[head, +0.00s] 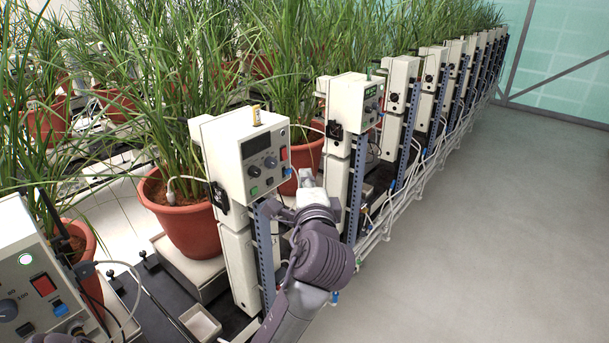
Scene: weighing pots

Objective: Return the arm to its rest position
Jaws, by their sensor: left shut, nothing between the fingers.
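My left arm (322,262) rises from the bottom middle of the head view. Its wrist is beside the right side of a cream control box (230,155) with knobs and a red switch. My left gripper (306,180) is at the arm's far end, in the gap between this box and the one behind it. It is shut and empty, and its fingertips are small and hard to make out. I cannot tell whether it touches the post beside it. My right gripper is not in view.
A row of cream boxes on blue-grey posts (264,262) runs back to the right, with cables and white pipes (405,210) along it. Potted grasses stand left, one in a terracotta pot (190,228). Another control box (30,275) is near left. The grey floor (500,240) at right is clear.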

